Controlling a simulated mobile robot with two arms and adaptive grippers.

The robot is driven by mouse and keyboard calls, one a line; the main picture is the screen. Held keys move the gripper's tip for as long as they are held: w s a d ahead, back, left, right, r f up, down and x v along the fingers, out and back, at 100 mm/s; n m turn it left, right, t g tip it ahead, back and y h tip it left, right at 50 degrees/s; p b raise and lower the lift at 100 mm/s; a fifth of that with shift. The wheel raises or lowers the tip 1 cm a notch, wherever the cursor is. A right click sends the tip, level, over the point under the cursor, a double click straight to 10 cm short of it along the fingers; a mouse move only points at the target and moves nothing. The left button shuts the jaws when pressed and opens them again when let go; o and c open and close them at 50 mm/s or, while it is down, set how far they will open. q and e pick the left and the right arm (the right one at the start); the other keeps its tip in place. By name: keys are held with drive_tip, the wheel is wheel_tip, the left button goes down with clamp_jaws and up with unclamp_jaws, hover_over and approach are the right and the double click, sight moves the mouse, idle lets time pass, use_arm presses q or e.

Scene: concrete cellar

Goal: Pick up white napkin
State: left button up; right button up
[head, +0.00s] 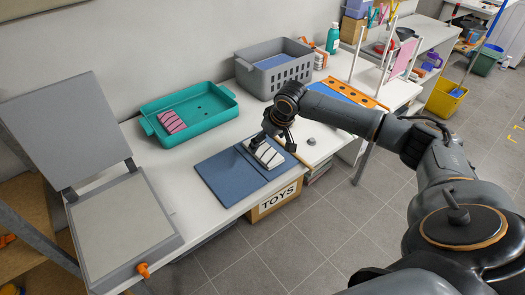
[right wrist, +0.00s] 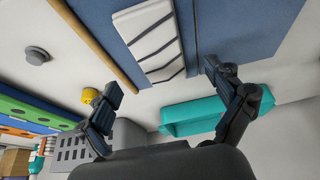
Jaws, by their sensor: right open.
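The white napkin (head: 268,155) with dark stripes lies flat on the right half of a blue folding board (head: 222,177) on the white table. In the right wrist view the napkin (right wrist: 150,38) shows beyond the fingers, lying on the blue board (right wrist: 230,25). My right gripper (head: 272,139) is just above the napkin's far end and partly covers it in the head view. In the right wrist view its two fingers (right wrist: 161,79) are wide apart with nothing between them. I cannot tell whether it touches the napkin. My left gripper is not in view.
A wooden stick (right wrist: 92,42) lies along the board's edge, with a grey knob (head: 311,141) beyond it. A teal tray (head: 212,117) holding a pink striped cloth (head: 171,121) and a grey basket (head: 285,76) stand behind. A grey hinged panel (head: 122,225) is at left.

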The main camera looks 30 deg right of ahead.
sight(263, 151)
drive_tip(key=p+x, duration=0.1)
drive_tip(key=x, duration=0.4)
drive_tip(key=shift+s, duration=0.1)
drive_tip(key=c, duration=1.2)
